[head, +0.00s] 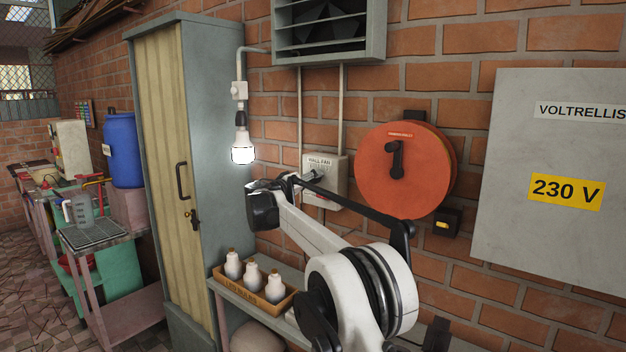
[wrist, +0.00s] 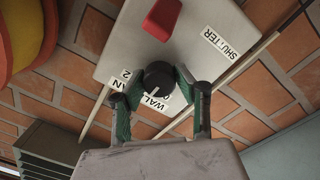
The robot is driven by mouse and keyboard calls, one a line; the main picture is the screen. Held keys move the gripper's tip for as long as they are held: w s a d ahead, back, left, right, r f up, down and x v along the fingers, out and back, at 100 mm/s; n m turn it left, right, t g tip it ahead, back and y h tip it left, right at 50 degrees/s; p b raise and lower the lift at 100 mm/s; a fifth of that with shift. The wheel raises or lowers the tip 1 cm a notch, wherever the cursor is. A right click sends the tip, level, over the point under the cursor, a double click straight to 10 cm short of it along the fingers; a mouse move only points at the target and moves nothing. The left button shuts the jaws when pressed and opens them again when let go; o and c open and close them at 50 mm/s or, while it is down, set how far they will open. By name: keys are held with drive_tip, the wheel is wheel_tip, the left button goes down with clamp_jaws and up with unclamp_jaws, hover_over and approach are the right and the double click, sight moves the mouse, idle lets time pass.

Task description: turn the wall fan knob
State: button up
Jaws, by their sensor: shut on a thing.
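The wall fan control box (head: 325,168) is a pale grey box on the brick wall below the fan; it also fills the upper middle of the wrist view (wrist: 125,50). The wall fan knob (wrist: 158,76) is black and round with a white pointer mark, in the wrist view. My gripper (wrist: 160,88) has a green-sided finger on each side of the knob and is shut on it. In the head view my gripper (head: 312,184) reaches the box front, and the knob is hidden there.
A red switch (wrist: 161,18) and a SHUTTER label (wrist: 230,54) are on the same box. A red-orange reel (head: 405,185) hangs right of it. A lit bulb (head: 243,152) hangs left.

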drive_tip(key=n, duration=0.4)
drive_tip(key=shift+n, duration=0.3)
drive_tip(key=shift+f+n, duration=0.1)
drive_tip(key=shift+n, duration=2.2)
drive_tip(key=o, duration=1.2)
drive_tip(key=shift+c, duration=0.2)
drive_tip(key=shift+a, duration=0.1)
drive_tip(key=v, duration=1.2)
drive_tip(key=shift+s+f, duration=0.1)
